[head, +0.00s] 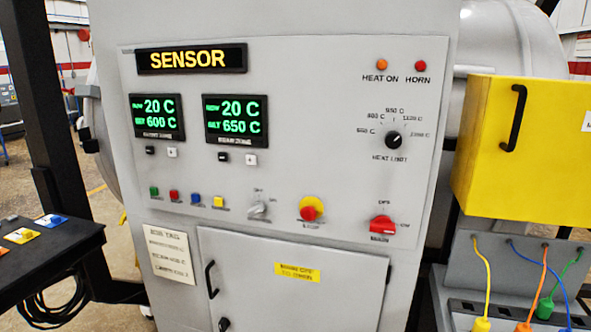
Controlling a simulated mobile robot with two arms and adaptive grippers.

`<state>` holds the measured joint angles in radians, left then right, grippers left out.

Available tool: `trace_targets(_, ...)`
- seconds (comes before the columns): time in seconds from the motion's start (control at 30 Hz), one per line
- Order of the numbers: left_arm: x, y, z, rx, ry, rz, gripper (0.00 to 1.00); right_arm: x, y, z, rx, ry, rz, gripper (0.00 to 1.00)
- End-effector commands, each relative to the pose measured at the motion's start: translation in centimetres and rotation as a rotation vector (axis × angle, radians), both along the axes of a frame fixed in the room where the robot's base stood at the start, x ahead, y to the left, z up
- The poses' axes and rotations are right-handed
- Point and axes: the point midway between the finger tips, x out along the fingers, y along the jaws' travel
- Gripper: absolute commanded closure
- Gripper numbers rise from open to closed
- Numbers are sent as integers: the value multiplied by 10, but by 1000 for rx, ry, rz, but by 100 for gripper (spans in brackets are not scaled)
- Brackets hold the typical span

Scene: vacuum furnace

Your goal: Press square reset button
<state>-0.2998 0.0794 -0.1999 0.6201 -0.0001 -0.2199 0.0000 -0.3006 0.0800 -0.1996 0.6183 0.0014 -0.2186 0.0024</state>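The control panel (300,120) of the furnace cabinet faces me. A row of small square buttons sits at its lower left: green (154,191), red (174,196), blue (196,198) and yellow (218,202). Their labels are too small to read, so I cannot tell which one is reset. All of them look unobstructed. Neither of my grippers shows in the head view.
Right of the buttons are a grey selector switch (259,210), a red mushroom button on yellow (309,209) and a red rotary switch (382,226). A black table (40,262) stands left, a yellow box (525,150) right. The space before the panel is clear.

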Motion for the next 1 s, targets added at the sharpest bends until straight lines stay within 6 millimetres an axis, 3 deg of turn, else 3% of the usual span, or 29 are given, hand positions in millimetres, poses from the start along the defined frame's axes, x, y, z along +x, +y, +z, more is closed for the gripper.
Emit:
trace_targets(0.17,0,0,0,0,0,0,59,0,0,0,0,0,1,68)
trace_targets(0.53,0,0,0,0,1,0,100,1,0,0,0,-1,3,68)
trace_targets(1.0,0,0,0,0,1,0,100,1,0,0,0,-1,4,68)
